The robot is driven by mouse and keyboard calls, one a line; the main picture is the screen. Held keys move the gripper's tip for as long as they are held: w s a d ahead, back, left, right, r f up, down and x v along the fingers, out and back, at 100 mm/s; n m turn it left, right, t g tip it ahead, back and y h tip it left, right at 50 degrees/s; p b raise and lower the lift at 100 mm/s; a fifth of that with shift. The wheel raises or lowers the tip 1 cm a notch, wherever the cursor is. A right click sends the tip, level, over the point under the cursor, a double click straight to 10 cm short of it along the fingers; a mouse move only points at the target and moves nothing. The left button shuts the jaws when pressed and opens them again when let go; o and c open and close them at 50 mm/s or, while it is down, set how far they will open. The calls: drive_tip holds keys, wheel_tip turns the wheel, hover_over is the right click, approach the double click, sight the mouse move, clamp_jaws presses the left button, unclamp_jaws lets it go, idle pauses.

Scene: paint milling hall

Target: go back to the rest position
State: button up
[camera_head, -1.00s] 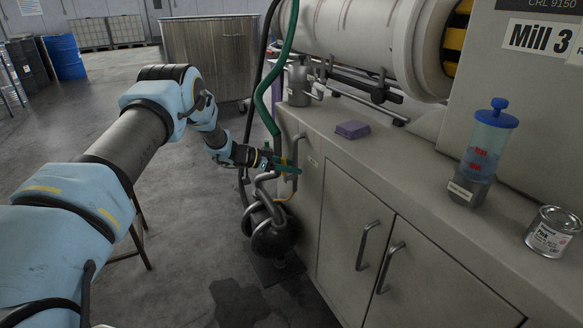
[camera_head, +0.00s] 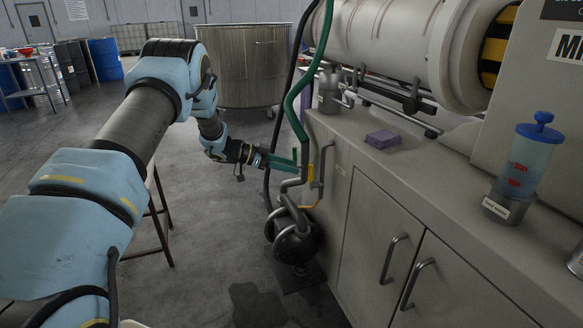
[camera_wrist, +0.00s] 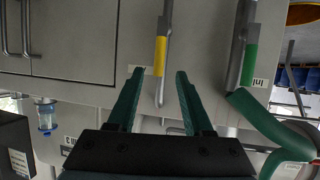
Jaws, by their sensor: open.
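My gripper (camera_head: 290,160) is at the end of my outstretched arm, in front of the cabinet's left end and just left of the pipes there. Its two green fingers also show in the wrist view (camera_wrist: 158,75), spread apart with nothing held between them. A valve handle with a yellow sleeve (camera_wrist: 160,56) appears beyond the gap between the fingers; I cannot tell how far off it is. A second handle with a green sleeve (camera_wrist: 249,64) is to its right. In the head view the yellow sleeve (camera_head: 310,178) stands upright right of my gripper.
A green hose (camera_head: 296,98) and a black hose hang close by my gripper. A pump (camera_head: 297,240) sits low beneath it. A purple block (camera_head: 382,139) and a blue-lidded container (camera_head: 528,160) stand on the cabinet top. A large metal vat (camera_head: 240,68) stands behind.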

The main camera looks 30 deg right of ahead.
drive_tip(key=w+a+r+n+t+y+p, duration=0.1)
drive_tip(key=w+a+r+n+t+p, duration=0.4)
drive_tip(key=w+a+r+t, duration=0.55)
drive_tip(key=w+a+r+n+t+y+p, duration=0.1)
drive_tip(key=a+r+n+y, duration=0.25)
drive_tip(key=a, duration=0.35)
drive_tip(key=a+r+n+t+y+p, duration=0.1)
drive_tip(key=a+r+n+y, duration=0.3)
drive_tip(key=a, duration=0.4)
drive_tip(key=s+a+r+n+g+y+p, duration=0.2)
drive_tip(key=s+a+r+n+y+p, duration=0.15)
drive_tip(key=s+a, duration=0.9)
drive_tip(key=s+a+n+g, duration=0.2)
drive_tip(key=s+a, duration=0.1)
drive_tip(key=s, duration=0.6)
drive_tip(key=s+a+r+n+g+p, duration=0.1)
drive_tip(key=s+a, duration=0.3)
drive_tip(key=s, duration=0.5)
drive_tip(key=shift+s+a+r+n+g+y, duration=0.2)
drive_tip(key=shift+s+n+g+y, duration=0.2)
drive_tip(key=shift+n+g, duration=0.4)
drive_tip(key=shift+w, duration=0.1)
